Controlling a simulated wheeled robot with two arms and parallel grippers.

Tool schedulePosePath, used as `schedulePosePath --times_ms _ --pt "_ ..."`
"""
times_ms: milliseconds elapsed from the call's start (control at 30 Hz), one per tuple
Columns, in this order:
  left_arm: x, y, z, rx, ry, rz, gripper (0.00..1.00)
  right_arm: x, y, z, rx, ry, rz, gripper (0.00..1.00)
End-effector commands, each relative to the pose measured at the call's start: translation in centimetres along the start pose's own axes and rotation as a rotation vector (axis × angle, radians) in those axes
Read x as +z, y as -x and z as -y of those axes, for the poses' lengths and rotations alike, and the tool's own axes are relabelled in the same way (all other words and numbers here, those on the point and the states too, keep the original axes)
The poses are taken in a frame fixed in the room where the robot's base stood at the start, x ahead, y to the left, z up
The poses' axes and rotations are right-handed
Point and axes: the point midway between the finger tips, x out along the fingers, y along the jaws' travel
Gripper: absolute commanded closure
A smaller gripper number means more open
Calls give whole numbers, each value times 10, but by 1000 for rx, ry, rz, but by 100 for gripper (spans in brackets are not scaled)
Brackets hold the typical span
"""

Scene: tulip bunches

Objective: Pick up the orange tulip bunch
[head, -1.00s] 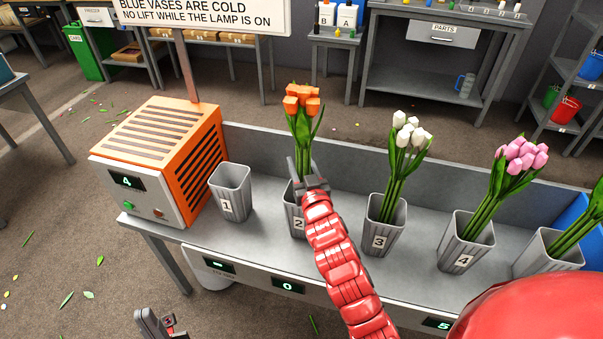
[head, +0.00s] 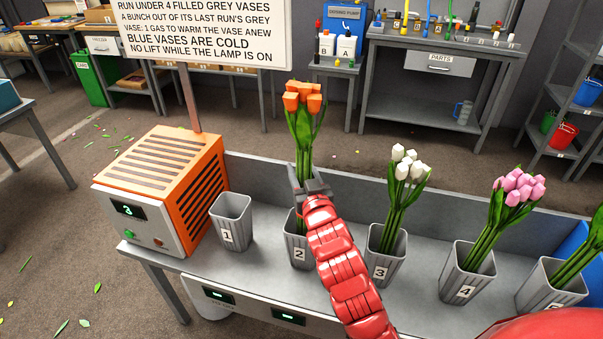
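The orange tulip bunch (head: 304,100) stands upright above grey vase 2 (head: 299,253), with its green stems running down toward the vase mouth. My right gripper (head: 309,187), on the red arm, is shut around the stems just above the vase. The flowers sit higher above the vase than those of the neighbouring bunches. My arm and gripper partly hide the vase mouth and lower stems, so I cannot tell whether the stem ends are still inside. My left gripper is not in view.
Vase 1 (head: 231,224) is empty. White tulips (head: 407,165) stand in vase 3 (head: 382,264), pink tulips (head: 519,187) in vase 4 (head: 465,284). An orange heater box (head: 165,182) with a small display stands left, below a sign (head: 203,30). A low back wall (head: 450,205) runs behind.

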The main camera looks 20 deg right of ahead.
Motion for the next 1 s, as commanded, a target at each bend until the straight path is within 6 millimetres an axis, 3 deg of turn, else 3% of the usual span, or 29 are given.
schedulePosePath --times_ms 33,500,1000 --pt "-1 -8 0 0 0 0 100 -13 0 0 0 0 -4 100" --pt "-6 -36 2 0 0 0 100 -74 0 0 0 0 -6 100" --pt "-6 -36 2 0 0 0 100 -77 0 0 0 1 -3 100"
